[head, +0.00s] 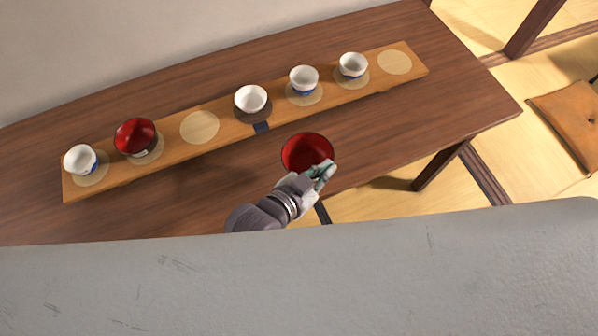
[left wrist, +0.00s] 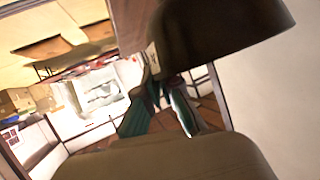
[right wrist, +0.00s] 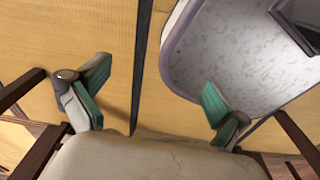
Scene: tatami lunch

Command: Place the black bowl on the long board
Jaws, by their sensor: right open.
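The black bowl (head: 307,152), red inside, is over the front edge of the table, in front of the long board (head: 224,104). My left gripper (head: 322,174) is shut on the near side of its rim. In the left wrist view the bowl's dark outer wall (left wrist: 215,32) fills the top, with the fingers (left wrist: 165,110) at its rim. The board carries pale round spots; the bare ones are left of the middle and at the right end. My right gripper (right wrist: 155,100) is open and empty, and outside the head view.
On the board stand a second red-lined dark bowl (head: 135,137) and several white cups, among them one at the left end (head: 81,160) and one in the middle (head: 251,99). The table (head: 455,100) is clear at right. A brown cushion (head: 570,120) lies on the floor.

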